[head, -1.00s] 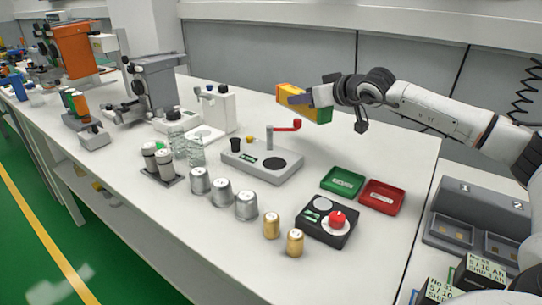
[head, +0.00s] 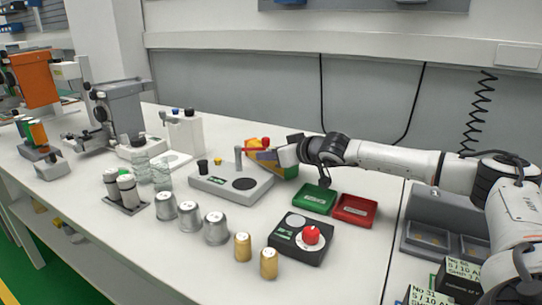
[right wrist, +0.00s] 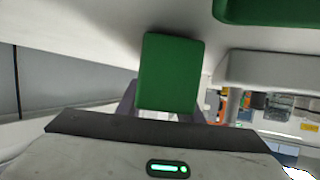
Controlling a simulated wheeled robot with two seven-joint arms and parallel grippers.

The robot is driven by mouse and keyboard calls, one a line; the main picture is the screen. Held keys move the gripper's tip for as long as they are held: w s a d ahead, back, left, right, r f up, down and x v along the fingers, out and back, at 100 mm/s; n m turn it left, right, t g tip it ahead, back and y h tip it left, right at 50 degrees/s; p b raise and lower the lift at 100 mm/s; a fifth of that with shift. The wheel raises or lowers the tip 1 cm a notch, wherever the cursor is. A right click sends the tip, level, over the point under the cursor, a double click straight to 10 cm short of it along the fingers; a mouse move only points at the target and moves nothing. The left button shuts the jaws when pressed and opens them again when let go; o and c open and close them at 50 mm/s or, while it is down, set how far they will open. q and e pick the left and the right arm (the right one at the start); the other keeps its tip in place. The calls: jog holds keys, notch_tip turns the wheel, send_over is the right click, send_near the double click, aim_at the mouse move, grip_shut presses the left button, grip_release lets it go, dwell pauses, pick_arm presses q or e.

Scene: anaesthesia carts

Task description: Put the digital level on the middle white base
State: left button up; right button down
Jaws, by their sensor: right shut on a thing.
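My left gripper is not in view.
A green tray (head: 315,198), a red tray (head: 354,210) and a black scale (head: 290,243) lie nearer. Several metal weights (head: 216,229) stand in front. Glass beakers (head: 161,174) stand left.

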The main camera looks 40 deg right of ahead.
jog(key=c, duration=1.3)
grip_release()
jog(key=shift+o, duration=0.2)
jog(key=shift+s, duration=0.1)
